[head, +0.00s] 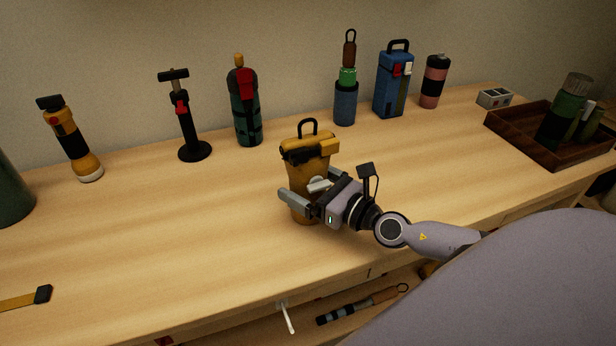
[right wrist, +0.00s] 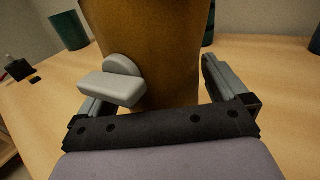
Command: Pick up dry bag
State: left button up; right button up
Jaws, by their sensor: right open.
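The dry bag (head: 306,164) looks to be the yellow-brown bag with a black strap and top handle, standing upright near the middle of the wooden counter. In the right wrist view its brown body (right wrist: 160,55) fills the space ahead, with a pale grey knob-like part on its left side. My right gripper (head: 302,190) is open at the bag's lower body, its fingers on either side. In the right wrist view the right finger stands apart from the bag; whether the left one touches it I cannot tell. My left gripper is not in view.
Behind the bag stand a flashlight (head: 73,140), a black pump (head: 186,115), a green-and-red bottle (head: 245,105), a blue cylinder (head: 345,100), a blue box-shaped bag (head: 394,82) and a pink-black bottle (head: 433,82). A wooden tray (head: 530,150) sits right.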

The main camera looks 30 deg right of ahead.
jog(key=c, duration=1.2)
jog(key=shift+r, duration=0.1)
jog(key=shift+r+p, duration=0.7)
jog(key=shift+r, duration=0.15)
notch_tip(320, 180, up, 16)
jog(key=p, duration=0.9)
jog(key=shift+f, duration=0.25)
jog(key=shift+r, duration=1.35)
